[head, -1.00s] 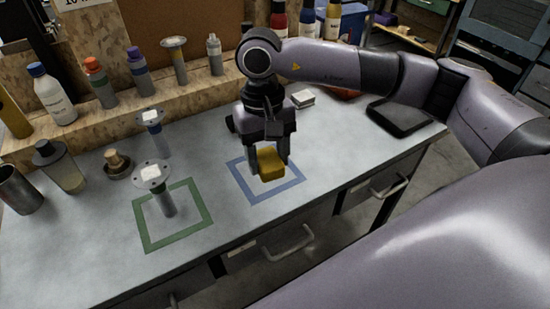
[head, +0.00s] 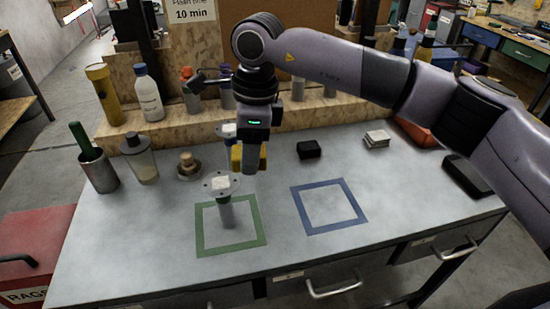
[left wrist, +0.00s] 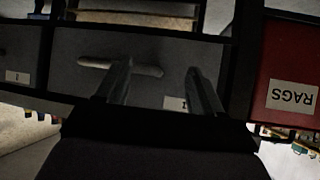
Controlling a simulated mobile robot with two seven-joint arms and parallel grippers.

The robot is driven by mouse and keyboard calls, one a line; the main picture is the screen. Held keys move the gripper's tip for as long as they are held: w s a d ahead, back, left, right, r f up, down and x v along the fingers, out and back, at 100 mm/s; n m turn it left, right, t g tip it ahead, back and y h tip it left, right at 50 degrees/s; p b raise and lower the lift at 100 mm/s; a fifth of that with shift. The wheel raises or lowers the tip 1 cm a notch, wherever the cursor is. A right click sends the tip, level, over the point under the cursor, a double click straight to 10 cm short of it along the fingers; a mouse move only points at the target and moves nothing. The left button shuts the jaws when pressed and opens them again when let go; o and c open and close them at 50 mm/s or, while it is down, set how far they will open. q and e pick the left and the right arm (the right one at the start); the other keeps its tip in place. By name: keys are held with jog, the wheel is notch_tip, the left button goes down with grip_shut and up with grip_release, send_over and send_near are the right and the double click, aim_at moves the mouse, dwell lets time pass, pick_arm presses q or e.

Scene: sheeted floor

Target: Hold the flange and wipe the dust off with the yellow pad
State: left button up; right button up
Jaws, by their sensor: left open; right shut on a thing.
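A flange (head: 226,210), a grey disc with holes on an upright stem, stands inside the green square (head: 262,237) on the bench in the head view. A pale patch lies on its disc. My right gripper (head: 250,168) is shut on the yellow pad (head: 237,157) and holds it above the bench, just behind and right of the flange's disc, apart from it as far as I can tell. The gripper partly hides the pad. My left gripper (left wrist: 156,72) shows only in the left wrist view, open and empty, in front of the bench drawers.
A second flanged piece (head: 227,130) stands behind, partly hidden by my right gripper. The blue square (head: 361,219) is empty. A black block (head: 308,149), white stack (head: 377,138), jar (head: 141,160) and cup (head: 98,171) stand around. A red RAGS bin (left wrist: 291,60) is beside the drawers.

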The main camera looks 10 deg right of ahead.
jog(key=w+a+r+m, duration=0.1)
jog(key=a+r+m, duration=0.2)
jog(key=a+m, duration=0.3)
jog(key=shift+m+t, duration=0.4)
jog(key=shift+m, duration=0.3)
pick_arm(q)
jog(key=shift+c, duration=0.4)
pick_arm(e)
jog(key=shift+r, duration=0.1)
